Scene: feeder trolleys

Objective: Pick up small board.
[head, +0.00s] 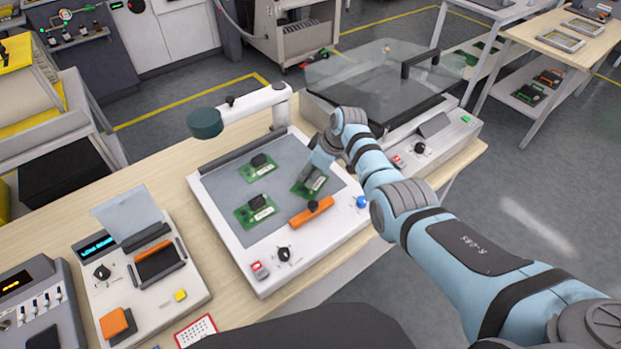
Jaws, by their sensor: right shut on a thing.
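Three small green boards with dark parts on them are on the grey plate of a white device (215,190) on the table. One board (250,172) is at the back left, one board (243,216) is at the front left. The third, the right board (301,190), is at my right gripper (313,177). My right gripper reaches in from the right and is shut on this right board, partly covering it. I cannot tell whether the board is lifted off the plate. My left gripper is not in view.
An orange bar with a black knob (303,217) lies just in front of the right board. A white arm with a dark green round head (206,123) overhangs the plate's back. A device with a clear lid (375,75) stands behind my right arm. A smaller device (190,285) stands left.

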